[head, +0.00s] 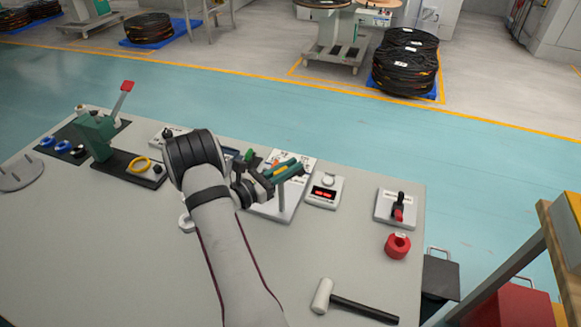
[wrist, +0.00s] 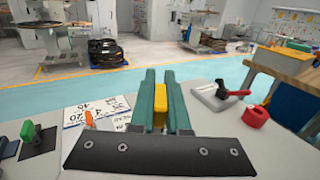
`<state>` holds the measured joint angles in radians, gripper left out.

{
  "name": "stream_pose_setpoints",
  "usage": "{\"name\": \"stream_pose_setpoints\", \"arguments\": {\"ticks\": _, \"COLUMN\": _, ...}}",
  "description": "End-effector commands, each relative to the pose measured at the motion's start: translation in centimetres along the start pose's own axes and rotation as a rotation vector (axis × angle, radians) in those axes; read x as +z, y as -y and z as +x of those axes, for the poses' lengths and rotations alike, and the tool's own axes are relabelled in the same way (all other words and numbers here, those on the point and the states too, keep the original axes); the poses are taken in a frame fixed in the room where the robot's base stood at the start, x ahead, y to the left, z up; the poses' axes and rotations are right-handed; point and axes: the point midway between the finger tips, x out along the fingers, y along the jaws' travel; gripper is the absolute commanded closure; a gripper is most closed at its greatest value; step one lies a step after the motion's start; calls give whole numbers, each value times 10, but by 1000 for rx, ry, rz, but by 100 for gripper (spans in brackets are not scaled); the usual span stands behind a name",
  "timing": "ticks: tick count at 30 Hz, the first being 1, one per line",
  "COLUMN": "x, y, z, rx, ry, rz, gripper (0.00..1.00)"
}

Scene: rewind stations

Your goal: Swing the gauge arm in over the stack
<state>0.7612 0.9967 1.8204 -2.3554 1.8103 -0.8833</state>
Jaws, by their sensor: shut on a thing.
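My gripper (head: 297,168) has two green fingers and is above the middle of the bench, over a white board with printed labels (head: 301,160). In the wrist view my gripper (wrist: 159,76) is shut on a yellow piece (wrist: 159,92) between the fingers. The piece may be part of the gauge arm, but its rest is hidden by the fingers and the dark gripper body. A small orange part (wrist: 89,120) stands on the labelled board, left of the fingers. I cannot make out the stack; my arm and gripper cover part of that area.
A small device with a red display (head: 324,192) stands right of the board. Further right are a lever switch (head: 397,207) and a red ring (head: 397,246). A mallet (head: 347,302) lies in front. A green press (head: 96,135) stands at left.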

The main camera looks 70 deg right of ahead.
Motion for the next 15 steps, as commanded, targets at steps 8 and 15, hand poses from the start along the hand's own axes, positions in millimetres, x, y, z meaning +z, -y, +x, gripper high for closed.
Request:
{"name": "stream_pose_setpoints", "arguments": {"ticks": 8, "x": -1, "y": -4, "z": -1, "rx": 190, "ry": -2, "rz": -3, "gripper": 100}}
{"name": "stream_pose_setpoints", "arguments": {"ticks": 15, "x": -1, "y": -8, "z": -2, "rx": 319, "ry": -3, "rz": -3, "gripper": 100}}
